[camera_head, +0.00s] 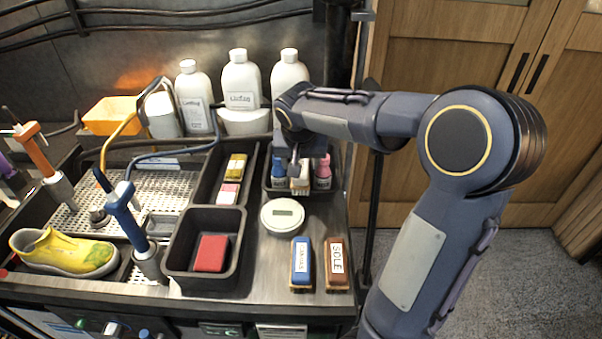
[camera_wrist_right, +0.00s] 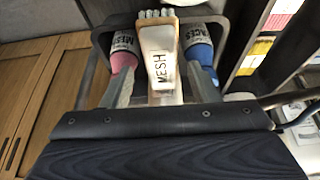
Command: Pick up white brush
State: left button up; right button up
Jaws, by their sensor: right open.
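The white brush (camera_head: 300,187), labelled MESH, stands in a small black tray (camera_head: 268,190) between a blue item (camera_head: 278,172) and a pink item (camera_head: 322,172). In the right wrist view the brush (camera_wrist_right: 161,65) is in the middle, with its bristles at the top. My right gripper (camera_head: 298,165) reaches down over the tray from the right. In the wrist view its open fingers (camera_wrist_right: 163,82) lie on either side of the brush, near the pink and blue items. Whether the fingers touch the brush cannot be told. My left gripper is not in view.
A round white device (camera_head: 282,216) and the blue (camera_head: 301,262) and brown SOLE (camera_head: 337,262) brushes lie in front of the tray. Black bins (camera_head: 178,255) with a red block (camera_head: 211,253) stand left. White bottles (camera_head: 241,80) stand behind. A yellow shoe (camera_head: 62,253) sits far left.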

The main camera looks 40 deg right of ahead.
jog(key=x, duration=0.4)
jog(key=shift+f+p, duration=0.3)
jog(key=shift+p, duration=0.05)
jog(key=shift+c, duration=0.2)
jog(key=c, duration=0.8)
jog(key=shift+c, duration=0.2)
jog(key=shift+r, duration=0.15)
jog(key=shift+s+a+r+b, duration=0.1)
jog(key=shift+r+b, duration=0.1)
jog(key=shift+b, duration=0.15)
notch_tip(320, 180, up, 7)
jog(key=shift+s+a+f+b, duration=0.1)
jog(key=shift+f+b, duration=0.05)
jog(key=shift+b, duration=0.2)
jog(key=s+a+b, duration=0.4)
jog(key=s+a, duration=0.8)
jog(key=s, duration=0.3)
jog(key=shift+a+f, duration=0.15)
jog(key=shift+a, duration=0.1)
